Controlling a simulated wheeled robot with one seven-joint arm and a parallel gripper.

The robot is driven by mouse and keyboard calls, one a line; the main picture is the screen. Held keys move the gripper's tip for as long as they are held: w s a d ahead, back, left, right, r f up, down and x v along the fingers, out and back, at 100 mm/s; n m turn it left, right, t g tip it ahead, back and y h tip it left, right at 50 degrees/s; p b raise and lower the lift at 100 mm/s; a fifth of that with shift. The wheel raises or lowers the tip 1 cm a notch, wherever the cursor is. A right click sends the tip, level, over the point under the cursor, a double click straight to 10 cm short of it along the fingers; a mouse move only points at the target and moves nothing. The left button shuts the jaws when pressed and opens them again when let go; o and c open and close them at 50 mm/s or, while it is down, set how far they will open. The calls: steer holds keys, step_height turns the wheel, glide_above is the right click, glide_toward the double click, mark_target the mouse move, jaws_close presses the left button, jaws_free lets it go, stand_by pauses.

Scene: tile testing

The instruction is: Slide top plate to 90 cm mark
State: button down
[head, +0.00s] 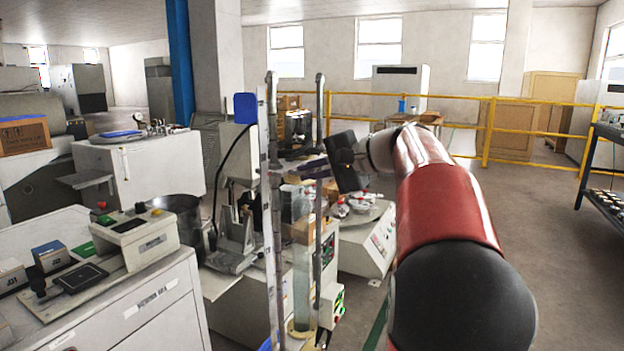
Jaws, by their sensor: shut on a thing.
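A tall test stand has a left post (271,95), a right post (319,100) and a pale upright scale (265,200) on its left side. My gripper (304,168) reaches in from the right, high on the stand, with its dark fingers pointing left between the posts. It is shut on the top plate, which is small and mostly hidden by the fingers and posts. The marks on the scale are too small to read. A clear upright tube (302,265) stands between the posts below the gripper.
A grey control box (136,236) sits on the white cabinet (160,310) at left. A grey machine (238,150) stands close behind the stand. A white machine with a round top (370,245) is behind the stand at right. Open floor (540,210) lies to the right.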

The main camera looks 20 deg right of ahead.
steer(key=shift+r, duration=1.85)
steer(key=c, duration=1.6)
jaws_free()
steer(key=shift+o, duration=0.2)
steer(key=v, duration=0.7)
